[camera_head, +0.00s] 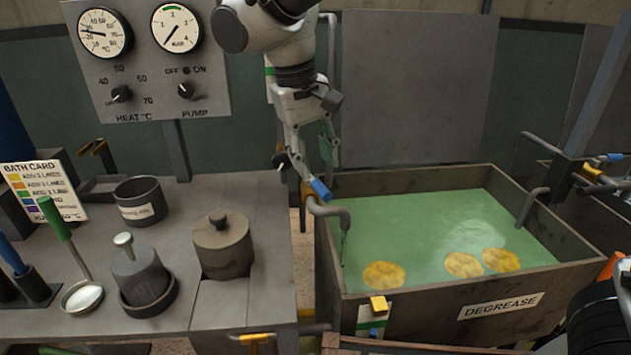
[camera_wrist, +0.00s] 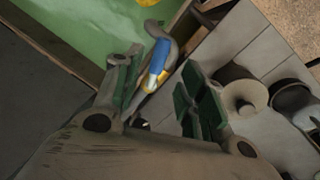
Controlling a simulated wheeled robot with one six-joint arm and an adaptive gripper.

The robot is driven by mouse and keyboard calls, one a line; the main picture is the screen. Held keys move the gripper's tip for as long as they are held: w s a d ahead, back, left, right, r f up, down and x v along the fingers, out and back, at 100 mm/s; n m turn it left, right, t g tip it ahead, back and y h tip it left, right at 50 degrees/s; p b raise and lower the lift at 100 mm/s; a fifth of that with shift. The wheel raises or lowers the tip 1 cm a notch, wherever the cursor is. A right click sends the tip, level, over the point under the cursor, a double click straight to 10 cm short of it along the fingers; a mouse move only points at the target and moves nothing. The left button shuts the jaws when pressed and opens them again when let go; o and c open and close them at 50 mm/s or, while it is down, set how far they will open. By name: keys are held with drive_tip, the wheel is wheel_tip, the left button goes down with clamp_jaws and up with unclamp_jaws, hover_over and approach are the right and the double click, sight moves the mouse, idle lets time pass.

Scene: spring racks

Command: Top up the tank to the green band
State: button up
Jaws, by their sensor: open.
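The tank (camera_head: 558,292), labelled DEGREASE, holds green liquid (camera_head: 430,228) with several yellow patches floating on it. A strip with white, green and blue parts (camera_head: 373,322) is on its front left wall, with a yellow block (camera_head: 379,303) above. A tap with a blue lever (camera_head: 320,189) and grey curved spout (camera_head: 336,212) stands at the tank's left rim. My gripper (camera_head: 311,166) is open and empty just above the tap. In the wrist view the blue lever (camera_wrist: 158,55) appears between the open fingers, apart from them as far as I can tell.
The grey bench (camera_head: 255,320) at left bears a lidded pot (camera_head: 222,248), an open pot (camera_head: 140,200), a weight-like pot (camera_head: 140,275) and a ladle (camera_head: 82,297). A gauge panel (camera_head: 150,60) with HEAT and PUMP knobs stands behind. Another pipe (camera_head: 530,205) hooks over the tank's right rim.

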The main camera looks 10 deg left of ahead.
sight(321, 186)
drive_tip(key=f, duration=0.4)
drive_tip(key=d+f, duration=0.1)
drive_tip(key=f, duration=0.1)
drive_tip(key=shift+w, duration=0.35)
clamp_jaws()
